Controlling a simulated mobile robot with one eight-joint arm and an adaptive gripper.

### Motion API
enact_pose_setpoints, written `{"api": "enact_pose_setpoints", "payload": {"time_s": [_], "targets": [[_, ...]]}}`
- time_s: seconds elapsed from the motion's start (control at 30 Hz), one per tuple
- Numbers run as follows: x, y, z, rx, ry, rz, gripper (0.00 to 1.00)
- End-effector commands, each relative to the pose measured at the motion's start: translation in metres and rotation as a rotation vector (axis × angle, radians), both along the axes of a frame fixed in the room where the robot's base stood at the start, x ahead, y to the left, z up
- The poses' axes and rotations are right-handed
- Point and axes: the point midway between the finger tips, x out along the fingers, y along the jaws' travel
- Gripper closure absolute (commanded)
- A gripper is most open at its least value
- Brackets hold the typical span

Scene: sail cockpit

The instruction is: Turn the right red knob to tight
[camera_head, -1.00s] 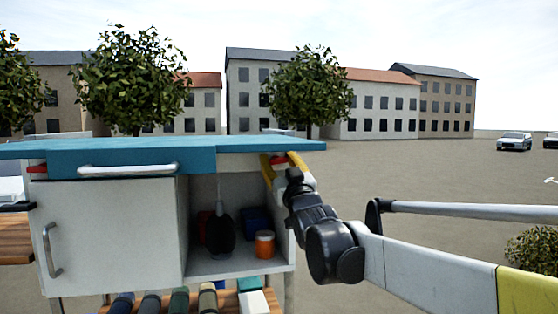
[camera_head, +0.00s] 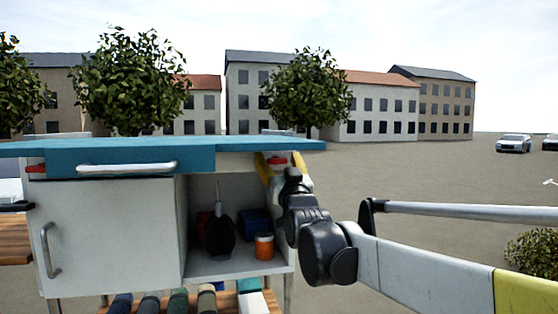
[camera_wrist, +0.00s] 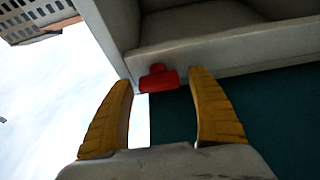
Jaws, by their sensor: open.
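The right red knob (camera_head: 277,160) sits under the right end of the blue top of the cabinet. In the wrist view the red knob (camera_wrist: 158,79) is a short red bar with a raised middle, lying across the gap between my fingertips. My gripper (camera_head: 280,158) is open, with one yellow finger on each side of the knob. In the wrist view my gripper (camera_wrist: 161,79) shows a gap at both ends of the knob; whether a finger touches it is unclear. Another red knob (camera_head: 36,168) is at the cabinet's left end.
The blue cabinet top (camera_head: 230,145) overhangs just above my gripper. Below is an open compartment with an orange jar (camera_head: 264,246) and dark items. A closed white door (camera_head: 110,235) with a handle is at left. Open paved ground lies to the right.

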Motion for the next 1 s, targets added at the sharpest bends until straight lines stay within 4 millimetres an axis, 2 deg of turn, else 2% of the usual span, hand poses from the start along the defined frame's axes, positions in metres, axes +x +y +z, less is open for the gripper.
{"api": "enact_pose_setpoints", "payload": {"time_s": [0.17,0.4,0.6,0.77,1.0], "targets": [[-0.019,-0.005,-0.008,0.000,0.000,0.000,0.32],[-0.067,-0.019,-0.029,0.000,0.000,0.000,0.32],[-0.096,-0.027,-0.042,0.001,0.000,0.000,0.32],[-0.105,-0.029,-0.045,0.001,0.000,0.000,0.32],[-0.106,-0.030,-0.046,0.000,0.000,0.000,0.32]]}}
